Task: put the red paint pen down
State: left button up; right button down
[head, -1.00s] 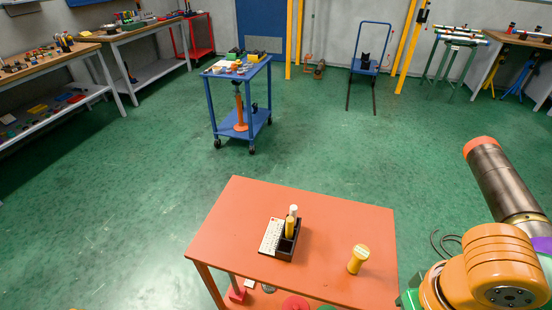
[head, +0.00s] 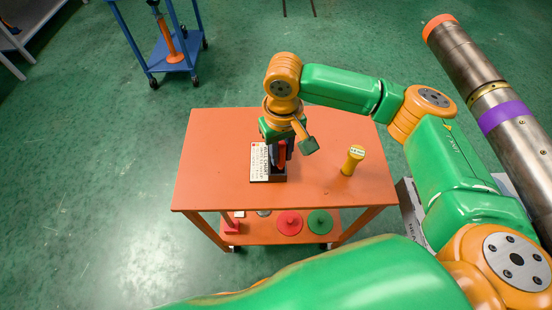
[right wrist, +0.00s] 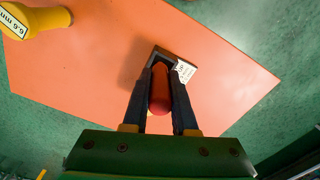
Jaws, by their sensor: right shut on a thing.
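The red paint pen (head: 282,152) is held upright or nearly so in my right gripper (head: 279,150), over the black holder (head: 279,177) on the orange table (head: 220,135). In the right wrist view the pen (right wrist: 160,90) lies between the two dark fingers, which are shut on it. The holder shows only in part behind the fingers. I cannot tell whether the pen's lower end is inside the holder. A printed white card (head: 259,163) stands along the holder's left side. My left gripper is not in view.
A yellow labelled cylinder (head: 352,160) stands on the table to the right of the holder. The table's left part is clear. Red (head: 289,223) and green (head: 320,221) discs lie on the lower shelf. A large metal pipe (head: 490,90) is at the right. A blue cart (head: 170,60) stands behind.

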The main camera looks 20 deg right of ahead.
jog(key=shift+w+a+f, duration=0.1)
jog(key=shift+w+f, duration=0.1)
jog(key=shift+f, duration=0.55)
jog(key=shift+w+f, duration=0.2)
jog(key=shift+f, duration=0.6)
jog(key=shift+w+a+f, duration=0.1)
jog(key=shift+w+f, duration=0.1)
jog(key=shift+f, duration=0.55)
jog(key=shift+f, duration=0.15)
jog(key=c, duration=0.7)
grip_release()
notch_tip(320, 180, up, 12)
jog(key=shift+r, duration=0.2)
